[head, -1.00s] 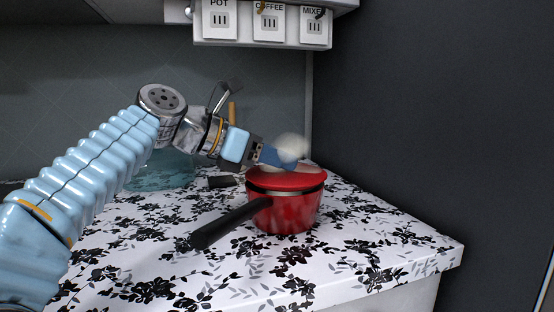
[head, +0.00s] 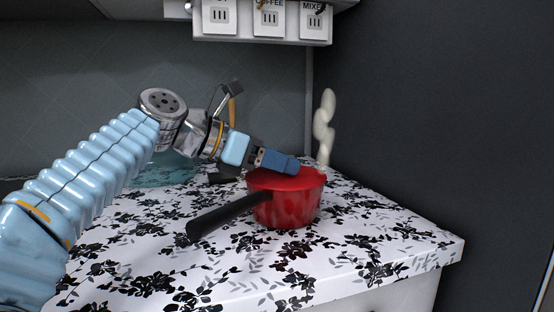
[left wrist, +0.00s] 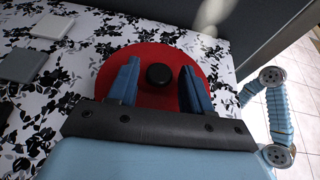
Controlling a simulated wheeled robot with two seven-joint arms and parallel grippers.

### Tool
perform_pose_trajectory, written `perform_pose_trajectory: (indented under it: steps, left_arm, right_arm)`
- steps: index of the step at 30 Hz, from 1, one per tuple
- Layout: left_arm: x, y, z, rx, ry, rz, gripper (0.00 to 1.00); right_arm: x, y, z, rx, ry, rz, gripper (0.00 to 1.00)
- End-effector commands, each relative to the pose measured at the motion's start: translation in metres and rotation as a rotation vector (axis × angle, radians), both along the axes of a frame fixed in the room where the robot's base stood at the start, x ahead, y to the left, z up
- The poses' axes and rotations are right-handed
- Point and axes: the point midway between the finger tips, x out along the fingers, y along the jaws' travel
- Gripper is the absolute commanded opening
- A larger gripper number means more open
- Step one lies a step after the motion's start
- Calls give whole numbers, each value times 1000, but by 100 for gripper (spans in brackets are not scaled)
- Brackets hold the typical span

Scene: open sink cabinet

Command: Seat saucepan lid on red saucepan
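The red saucepan (head: 287,209) stands upright on the counter, its black handle (head: 222,217) pointing to the front left. The red saucepan lid (head: 300,177) lies on its top and looks flush with the rim. In the left wrist view the lid (left wrist: 150,62) is a red disc with a black knob (left wrist: 159,75). My left gripper (head: 296,166) is just above the lid. Its two blue fingers stand apart on either side of the knob, with gaps on both sides. The saucepan is hidden under the lid in the left wrist view. My right gripper does not show.
The floral counter (head: 370,262) is clear in front and to the right of the saucepan. A dark wall rises at right. A pale steam-like plume (head: 324,128) stands behind the saucepan. A teal glassy object (head: 160,170) is behind my left arm. A labelled shelf (head: 262,30) hangs above.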

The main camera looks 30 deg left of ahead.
Motion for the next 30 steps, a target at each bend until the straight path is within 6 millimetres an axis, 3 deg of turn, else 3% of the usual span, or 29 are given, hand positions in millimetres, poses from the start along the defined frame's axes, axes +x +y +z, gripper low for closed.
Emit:
perform_pose_trajectory:
  steps: [10, 14, 24, 30]
  left_arm:
    - [-1, 1, 1, 0, 0, 1, 58]
    - [-10, 7, 6, 0, -1, 2, 58]
    - [-69, 51, 38, 0, -3, 4, 58]
    - [-95, 69, 50, 0, -1, 2, 58]
  right_arm:
    - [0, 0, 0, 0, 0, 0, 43]
    - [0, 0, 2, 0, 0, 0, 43]
    - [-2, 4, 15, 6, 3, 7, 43]
    - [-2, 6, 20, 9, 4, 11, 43]
